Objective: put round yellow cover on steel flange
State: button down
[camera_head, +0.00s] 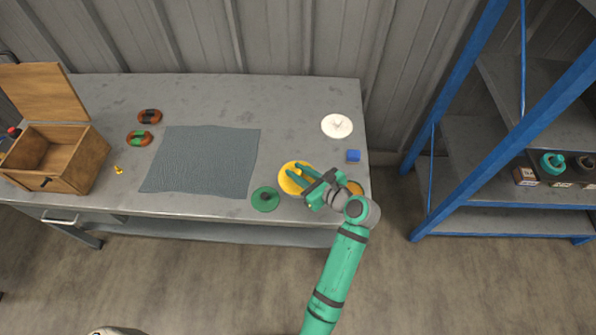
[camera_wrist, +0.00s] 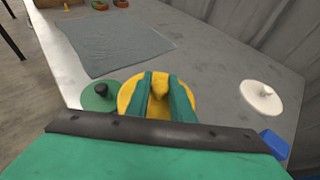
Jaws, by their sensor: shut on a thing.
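The round yellow cover (camera_head: 285,184) is a disc with a raised knob near the front right of the grey table. It also shows in the wrist view (camera_wrist: 127,97). My gripper (camera_head: 294,177) reaches over it from the right, its green fingers shut on the yellow knob (camera_wrist: 159,84). I cannot tell whether the cover rests on the table or is just above it. I cannot make out the steel flange in either view; it may be hidden. An orange-yellow round thing (camera_head: 356,188) is partly hidden behind my wrist at the table's right edge.
A green disc with a black knob (camera_head: 265,199) lies just left of the cover. A white disc (camera_head: 337,126) and a blue block (camera_head: 353,156) are to the right. A grey mat (camera_head: 205,160), reddish round parts (camera_head: 150,116) and an open wooden box (camera_head: 75,165) lie left.

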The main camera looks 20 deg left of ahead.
jog(key=shift+f, duration=0.15)
jog(key=c, duration=1.5)
grip_release()
jog(key=shift+c, duration=0.2)
jog(key=shift+d+r, duration=0.2)
jog(key=shift+r, duration=0.05)
jog(key=v, duration=1.1)
jog(key=shift+s+d, duration=0.2)
jog(key=shift+s, duration=0.05)
